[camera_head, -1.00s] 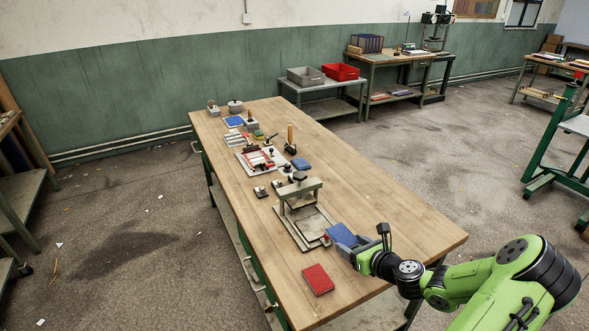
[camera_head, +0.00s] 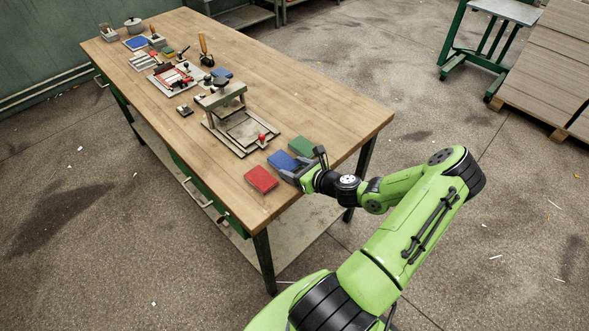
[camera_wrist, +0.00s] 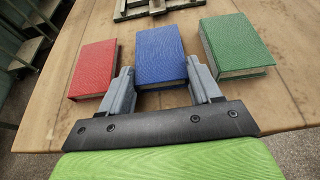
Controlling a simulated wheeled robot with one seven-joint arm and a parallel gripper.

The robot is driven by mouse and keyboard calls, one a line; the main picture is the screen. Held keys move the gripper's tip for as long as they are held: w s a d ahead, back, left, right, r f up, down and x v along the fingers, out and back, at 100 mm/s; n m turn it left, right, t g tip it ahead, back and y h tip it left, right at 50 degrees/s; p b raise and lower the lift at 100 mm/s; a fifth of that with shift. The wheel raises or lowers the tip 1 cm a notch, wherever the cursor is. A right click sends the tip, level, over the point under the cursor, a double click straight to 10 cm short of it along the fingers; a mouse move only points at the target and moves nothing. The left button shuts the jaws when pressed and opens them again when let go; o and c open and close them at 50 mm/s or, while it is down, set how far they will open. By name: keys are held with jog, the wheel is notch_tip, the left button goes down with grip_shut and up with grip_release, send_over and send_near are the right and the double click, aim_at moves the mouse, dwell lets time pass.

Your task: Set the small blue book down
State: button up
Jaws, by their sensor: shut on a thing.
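The small blue book (camera_wrist: 160,55) is between the two fingers of my gripper (camera_wrist: 162,92) in the wrist view, and the gripper is shut on its near end. The book lies flat, at or very near the table top; I cannot tell if it touches. In the head view the blue book (camera_head: 284,161) is at the near end of the wooden table, with my gripper (camera_head: 296,174) at its right end. A red book (camera_head: 261,179) lies to its left and a green book (camera_head: 302,147) to its right, both apart from it.
The table's right side is clear.

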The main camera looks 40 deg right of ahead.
jog(key=o, duration=1.1)
jog(key=shift+c, duration=0.2)
jog(key=shift+s+r, duration=0.2)
jog(key=shift+s, duration=0.05)
jog(key=p+v, duration=0.2)
jog(key=v, duration=0.9)
jog(key=w+a+r+n+g+y, duration=0.1)
jog(key=a+r+n+g+y, duration=0.15)
jog(key=a+n+g, duration=0.4)
jog(key=w+a+r+n+g+y, duration=0.1)
jog(key=a+r+n+g, duration=0.25)
jog(key=a+n, duration=0.65)
jog(key=s+a+r+n+h, duration=0.1)
jog(key=s+a+r+n, duration=0.2)
jog(key=r+n, duration=0.2)
jog(key=s+a+r+n+t+h, duration=0.1)
jog(key=s+a+r+n, duration=0.2)
jog(key=r+n, duration=0.3)
jog(key=s+a+r+n+t+h, duration=0.1)
jog(key=s+a+r+n, duration=0.3)
jog(key=n, duration=0.4)
notch_tip(320, 180, up, 2)
jog(key=shift+s+r+h, duration=0.15)
jog(key=shift+s+h, duration=0.3)
jog(key=shift+s, duration=0.25)
